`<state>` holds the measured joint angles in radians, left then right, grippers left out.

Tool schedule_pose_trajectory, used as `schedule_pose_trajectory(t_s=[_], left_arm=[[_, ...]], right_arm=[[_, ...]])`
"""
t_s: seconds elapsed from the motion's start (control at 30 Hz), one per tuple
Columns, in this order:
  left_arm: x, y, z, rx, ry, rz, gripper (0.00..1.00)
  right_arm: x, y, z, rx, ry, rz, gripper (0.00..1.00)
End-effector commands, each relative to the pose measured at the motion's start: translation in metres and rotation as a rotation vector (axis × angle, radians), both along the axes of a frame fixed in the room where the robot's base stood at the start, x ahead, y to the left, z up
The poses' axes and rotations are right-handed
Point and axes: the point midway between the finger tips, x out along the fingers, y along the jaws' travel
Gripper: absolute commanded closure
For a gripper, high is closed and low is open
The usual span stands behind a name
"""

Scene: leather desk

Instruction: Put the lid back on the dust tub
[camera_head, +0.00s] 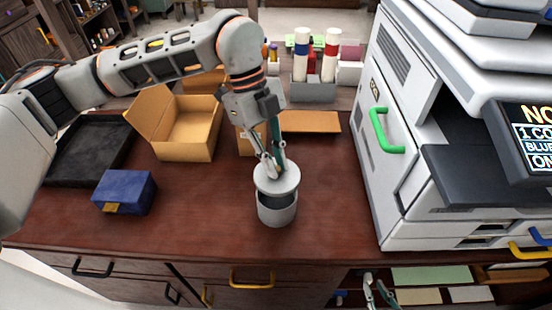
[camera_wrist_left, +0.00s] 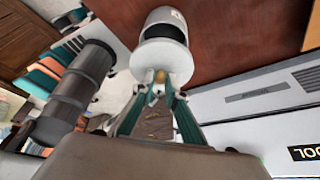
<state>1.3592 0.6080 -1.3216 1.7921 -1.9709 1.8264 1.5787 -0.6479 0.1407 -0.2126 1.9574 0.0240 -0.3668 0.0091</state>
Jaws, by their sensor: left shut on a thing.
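The dust tub (camera_head: 277,213) is a light grey cylinder standing upright on the desk near its front edge. Its round grey lid (camera_head: 289,182) is held over the tub, with a dark band showing between lid and tub. In the left wrist view the lid (camera_wrist_left: 165,62) is at the fingertips and the tub (camera_wrist_left: 160,18) lies beyond it. My left gripper (camera_head: 273,168) is shut on the lid's knob, which the fingers mostly hide. My right gripper (camera_head: 376,288) is low at the front, below the desk's edge; its fingers look apart and empty.
A blue box (camera_head: 125,191), a black tray (camera_head: 88,155) and an open cardboard box (camera_head: 185,135) are at left. A large grey machine with a green handle (camera_head: 384,131) stands at right. The bare desk (camera_head: 335,200) around the tub is clear.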

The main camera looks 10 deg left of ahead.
Motion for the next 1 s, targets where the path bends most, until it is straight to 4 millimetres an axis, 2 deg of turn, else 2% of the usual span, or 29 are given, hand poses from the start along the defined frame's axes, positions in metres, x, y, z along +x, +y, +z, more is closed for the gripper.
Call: schedule_pose_trajectory(t_s=[0.27, 0.57, 0.8, 1.0], left_arm=[[0.0, 0.0, -0.017, 0.001, 0.003, -0.001, 1.0], [-0.001, 0.0, -0.045, 0.001, 0.006, -0.002, 1.0], [-0.001, 0.0, -0.06, 0.001, 0.003, -0.002, 1.0], [0.0, 0.0, -0.063, 0.001, 0.001, -0.003, 1.0]], right_arm=[[-0.003, 0.0, -0.014, 0.001, 0.009, 0.0, 0.82], [-0.008, 0.001, -0.036, 0.001, 0.021, 0.0, 0.82], [-0.007, 0.0, -0.036, -0.005, 0.017, 0.001, 0.82], [-0.006, -0.001, -0.036, -0.007, 0.016, 0.001, 0.82]])
